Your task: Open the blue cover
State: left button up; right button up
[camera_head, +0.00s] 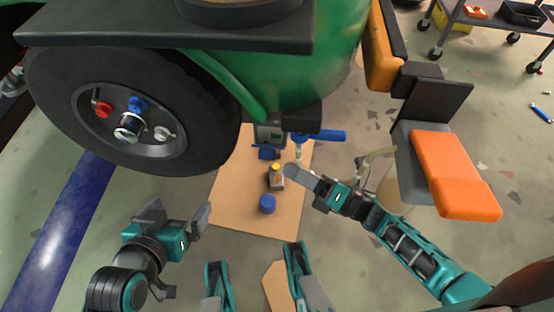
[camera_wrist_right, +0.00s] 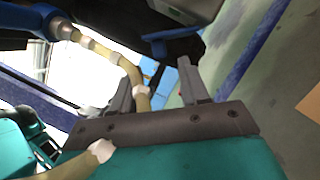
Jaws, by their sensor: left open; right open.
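A blue round cap (camera_head: 267,204) sits on the tan board in the head view. A blue bar (camera_head: 326,136) sticks out beside the grey box under the green body, and a smaller blue piece (camera_head: 269,154) lies below that box. Which of these is the task's blue cover I cannot tell. My right gripper (camera_head: 301,181) is open above the board's right side, to the right of the small bottle (camera_head: 277,178). In the right wrist view its jaws (camera_wrist_right: 156,80) are apart, with a blue part (camera_wrist_right: 155,39) beyond them. My left gripper (camera_head: 180,207) is open, left of the board, below the wheel.
The tan board (camera_head: 235,205) lies on the floor. A large black tyre (camera_head: 60,130) and green vehicle body (camera_head: 270,75) hang over its far side. A tan hose (camera_head: 375,158) runs near my right gripper; it also shows in the wrist view (camera_wrist_right: 133,76). An orange seat (camera_head: 455,170) stands at right.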

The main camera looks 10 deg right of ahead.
aim_at(268, 152)
jog(key=shift+x, duration=2.35)
